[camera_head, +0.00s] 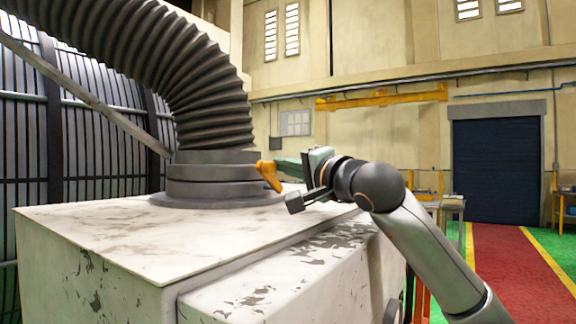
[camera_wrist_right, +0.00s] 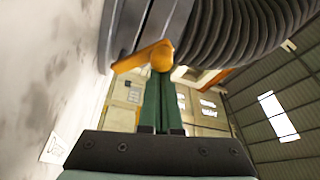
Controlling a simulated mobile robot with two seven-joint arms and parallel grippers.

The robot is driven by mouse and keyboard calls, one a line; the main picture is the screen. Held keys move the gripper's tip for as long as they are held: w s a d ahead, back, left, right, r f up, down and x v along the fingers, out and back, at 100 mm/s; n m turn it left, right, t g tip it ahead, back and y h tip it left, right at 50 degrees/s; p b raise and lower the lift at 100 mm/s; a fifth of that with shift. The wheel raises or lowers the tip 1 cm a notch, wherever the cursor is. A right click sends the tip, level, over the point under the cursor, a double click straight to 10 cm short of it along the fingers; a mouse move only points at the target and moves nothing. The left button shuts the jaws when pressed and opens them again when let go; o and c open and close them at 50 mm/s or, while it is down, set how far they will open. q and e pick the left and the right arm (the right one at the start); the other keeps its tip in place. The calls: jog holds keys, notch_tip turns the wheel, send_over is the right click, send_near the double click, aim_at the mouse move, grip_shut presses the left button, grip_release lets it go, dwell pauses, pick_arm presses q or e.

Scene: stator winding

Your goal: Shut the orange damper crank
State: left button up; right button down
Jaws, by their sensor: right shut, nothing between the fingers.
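The orange damper crank (camera_head: 268,175) juts from the right side of the dark round duct collar (camera_head: 215,173) on the white box. In the head view it slants down to the right. My right gripper (camera_head: 282,168) is at the crank, its fingers shut with nothing between them. In the right wrist view the crank (camera_wrist_right: 146,57) lies across the ends of the green fingers (camera_wrist_right: 161,80), against the collar. The fingertips look to touch or nearly touch it; I cannot tell which. My left gripper is not in view.
A black ribbed hose (camera_head: 200,80) rises from the collar and bends left. The worn white box top (camera_head: 120,235) is clear in front of the collar. A grey diagonal bar (camera_head: 90,95) crosses at left. A red walkway (camera_head: 508,260) lies at right.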

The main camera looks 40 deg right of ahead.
jog(key=shift+a+f, duration=0.2)
dwell(0.4)
jog(key=shift+s, duration=0.1)
jog(key=shift+s+f, duration=0.1)
jog(key=shift+s, duration=0.1)
jog(key=s+b, duration=0.1)
jog(key=s, duration=0.2)
jog(key=s+f+b, duration=0.1)
jog(key=s, duration=0.3)
jog(key=s+a+b, duration=0.1)
jog(key=s, duration=0.2)
jog(key=shift+s+f, duration=0.15)
jog(key=shift+s, duration=0.8)
